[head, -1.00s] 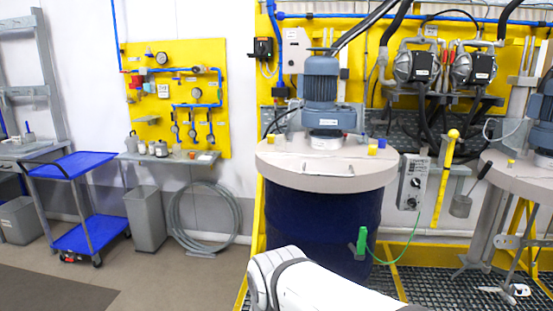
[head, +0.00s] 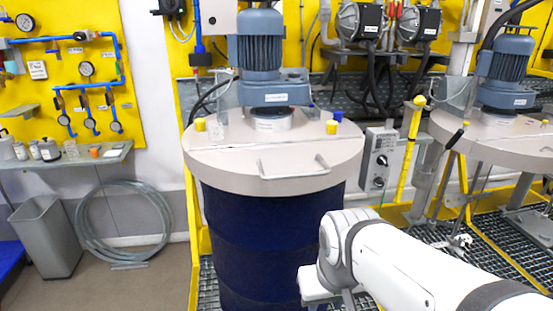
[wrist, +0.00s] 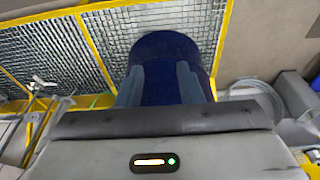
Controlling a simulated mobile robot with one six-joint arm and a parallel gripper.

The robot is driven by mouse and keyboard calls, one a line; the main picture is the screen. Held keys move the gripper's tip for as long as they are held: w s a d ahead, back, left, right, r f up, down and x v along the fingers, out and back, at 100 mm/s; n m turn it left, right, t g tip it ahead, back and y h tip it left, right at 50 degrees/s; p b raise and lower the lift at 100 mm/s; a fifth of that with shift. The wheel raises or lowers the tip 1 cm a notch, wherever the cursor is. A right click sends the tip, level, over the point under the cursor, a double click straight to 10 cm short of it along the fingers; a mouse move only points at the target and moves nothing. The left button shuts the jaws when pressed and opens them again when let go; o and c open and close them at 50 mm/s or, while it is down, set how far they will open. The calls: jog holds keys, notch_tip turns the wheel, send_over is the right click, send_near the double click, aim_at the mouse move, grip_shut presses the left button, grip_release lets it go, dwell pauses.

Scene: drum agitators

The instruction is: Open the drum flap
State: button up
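The dark blue drum (head: 250,235) stands in the middle of the head view under a round pale grey lid (head: 225,160). A thin metal handle (head: 293,175) sits at the lid's front edge. The flap's outline is hard to tell, and no raised flap shows. My gripper (wrist: 160,76) shows in the wrist view with two grey-blue fingers apart and no object held between them. The blue drum (wrist: 165,48) appears beyond and between the fingers. In the head view my arm reaches in from the lower right, in front of the drum, and the fingertips are hidden.
A blue-grey motor (head: 260,55) stands on the lid, with small yellow caps (head: 332,127) near it. A control box (head: 379,158) and a second agitator (head: 503,75) are at right. A hose coil (head: 125,220) and grey bin (head: 45,235) are at left. Floor at lower left is clear.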

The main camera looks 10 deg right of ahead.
jog(key=n+b, duration=0.4)
jog(key=n, duration=1.4)
send_near(298, 174)
jog(key=b+x, duration=0.1)
jog(key=x, duration=0.7)
jog(key=shift+w+r, duration=0.1)
grip_shut()
